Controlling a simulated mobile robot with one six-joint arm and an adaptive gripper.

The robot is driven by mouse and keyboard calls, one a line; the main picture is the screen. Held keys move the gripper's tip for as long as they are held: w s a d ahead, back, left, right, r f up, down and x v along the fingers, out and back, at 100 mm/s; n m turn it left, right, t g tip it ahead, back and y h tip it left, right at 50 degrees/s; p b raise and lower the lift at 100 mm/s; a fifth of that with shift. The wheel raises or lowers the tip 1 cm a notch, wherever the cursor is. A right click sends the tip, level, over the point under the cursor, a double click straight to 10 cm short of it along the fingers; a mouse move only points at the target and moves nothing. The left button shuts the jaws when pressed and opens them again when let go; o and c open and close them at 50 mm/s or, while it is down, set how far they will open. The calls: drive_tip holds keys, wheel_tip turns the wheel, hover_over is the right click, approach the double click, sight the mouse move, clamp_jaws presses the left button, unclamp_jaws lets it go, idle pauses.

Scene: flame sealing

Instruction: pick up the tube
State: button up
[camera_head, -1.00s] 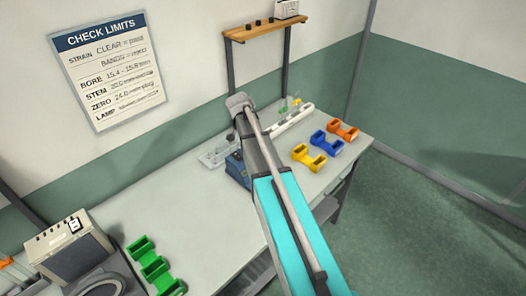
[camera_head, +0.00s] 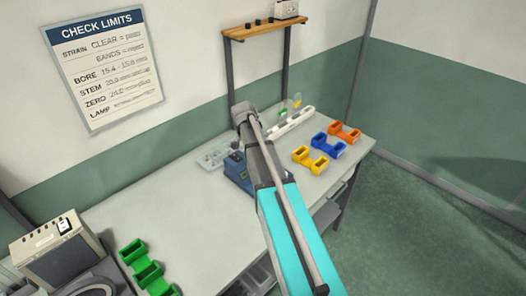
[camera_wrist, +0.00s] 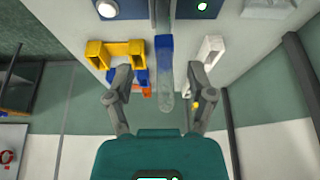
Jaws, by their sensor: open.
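In the wrist view a long, slim tube (camera_wrist: 167,92) with a clear, rounded lower end and a blue upper part lies between the fingers of my gripper (camera_wrist: 160,78). The fingers are open, with a visible gap on each side of the tube. In the head view my arm hides the gripper, and I cannot make out the tube there.
Yellow (camera_head: 310,160), blue (camera_head: 328,145) and orange (camera_head: 345,132) holders stand on the bench right of my arm. A white rack (camera_head: 290,122) is behind them, a blue box (camera_head: 237,172) beside the arm. Green holders (camera_head: 148,268) and a beige device (camera_head: 62,250) stand front left.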

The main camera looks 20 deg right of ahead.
drive_tip(key=shift+f, duration=0.1)
drive_tip(key=shift+b+x, duration=2.45)
drive_tip(key=shift+x, duration=0.05)
drive_tip(key=shift+w+a, duration=0.1)
clamp_jaws()
